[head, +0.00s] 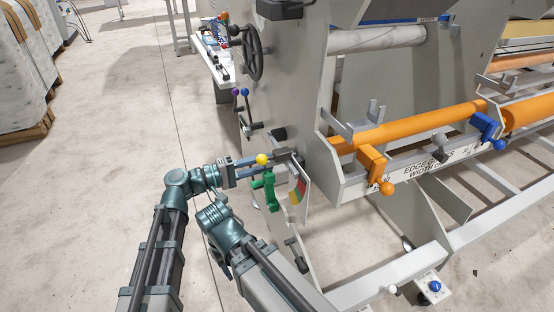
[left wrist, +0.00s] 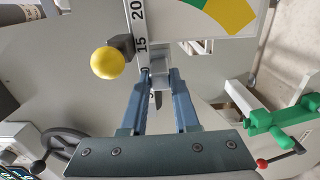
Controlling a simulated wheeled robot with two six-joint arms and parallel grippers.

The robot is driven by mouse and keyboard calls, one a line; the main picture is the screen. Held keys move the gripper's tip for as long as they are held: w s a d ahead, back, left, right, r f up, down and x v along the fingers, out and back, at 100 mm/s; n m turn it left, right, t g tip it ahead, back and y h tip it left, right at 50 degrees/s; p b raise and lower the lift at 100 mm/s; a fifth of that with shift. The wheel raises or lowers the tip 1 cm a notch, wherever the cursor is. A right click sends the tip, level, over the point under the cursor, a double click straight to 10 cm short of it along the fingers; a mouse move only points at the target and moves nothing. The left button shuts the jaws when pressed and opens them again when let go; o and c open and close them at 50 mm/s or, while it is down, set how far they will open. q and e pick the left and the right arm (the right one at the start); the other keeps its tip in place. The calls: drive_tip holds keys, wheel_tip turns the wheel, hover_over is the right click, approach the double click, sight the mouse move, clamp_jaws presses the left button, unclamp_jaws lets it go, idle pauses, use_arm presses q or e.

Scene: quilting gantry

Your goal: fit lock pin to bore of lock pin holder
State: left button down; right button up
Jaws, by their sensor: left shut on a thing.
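My left gripper (head: 256,166) reaches to the near side panel of the gantry. In the left wrist view the left gripper (left wrist: 160,80) has its blue fingers closed on a small grey piece (left wrist: 160,75), likely the lock pin, with a dark tip below it. The piece is close to the scale plate (left wrist: 142,45); I cannot tell whether it touches. The bore of the lock pin holder cannot be made out. A yellow ball knob (left wrist: 107,63) on a dark block is left of the fingers; the knob also shows in the head view (head: 262,159).
A green clamp (head: 270,190) sits just below the left gripper, and it shows at right in the left wrist view (left wrist: 275,125). A black handwheel (head: 251,52) is on the panel above. An orange-knobbed clamp (head: 375,170) is right. Left floor is open.

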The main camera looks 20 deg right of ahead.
use_arm(q)
drive_tip(key=shift+a, duration=0.2)
drive_tip(key=shift+s+a, duration=0.1)
drive_tip(key=shift+a, duration=1.85)
wheel_tip(320, 180, up, 4)
drive_tip(key=p, duration=0.4)
drive_tip(key=shift+r, duration=0.1)
